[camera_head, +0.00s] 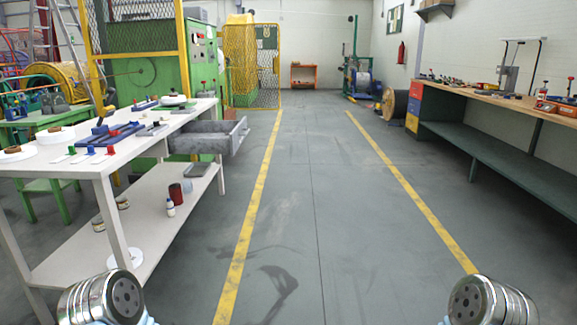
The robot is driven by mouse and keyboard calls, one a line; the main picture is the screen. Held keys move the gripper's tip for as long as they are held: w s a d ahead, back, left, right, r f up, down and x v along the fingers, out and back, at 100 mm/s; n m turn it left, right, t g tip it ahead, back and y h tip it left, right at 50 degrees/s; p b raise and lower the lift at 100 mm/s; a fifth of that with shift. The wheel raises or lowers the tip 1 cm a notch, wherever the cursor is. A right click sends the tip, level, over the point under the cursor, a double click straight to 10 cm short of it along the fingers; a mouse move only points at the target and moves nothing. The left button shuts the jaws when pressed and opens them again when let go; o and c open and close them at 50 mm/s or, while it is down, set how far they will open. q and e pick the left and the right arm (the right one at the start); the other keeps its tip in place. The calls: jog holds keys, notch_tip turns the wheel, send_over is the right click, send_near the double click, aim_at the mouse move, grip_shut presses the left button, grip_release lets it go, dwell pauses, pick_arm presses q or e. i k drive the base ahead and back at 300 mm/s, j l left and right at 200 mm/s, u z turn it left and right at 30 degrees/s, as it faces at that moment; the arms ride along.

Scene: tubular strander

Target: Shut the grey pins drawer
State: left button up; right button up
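A grey drawer (207,141) sticks out of the right side of the white table (88,172), under its top. It is pulled open toward the aisle, and its front panel (238,135) stands well away from the table edge. Its inside is mostly hidden. At the bottom left I see a round metal end part of my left arm, and a similar one of my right arm at the bottom right. The fingers of both grippers do not show. Both arms are far from the drawer.
Trays and small parts cover the white table's top; its lower shelf (150,226) holds a bottle and cans. A wooden-topped bench (500,98) lines the right wall. Green machinery and a yellow cage (250,60) stand behind. The grey floor aisle (310,200) between yellow lines is clear.

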aim_at(194, 136)
jog(key=i+l+u, duration=0.15)
jog(key=i, duration=0.25)
jog(key=i+u, duration=0.2)
jog(key=i, duration=0.2)
jog(key=i+l+u, duration=0.15)
jog(key=i, duration=0.25)
jog(key=l, duration=0.1)
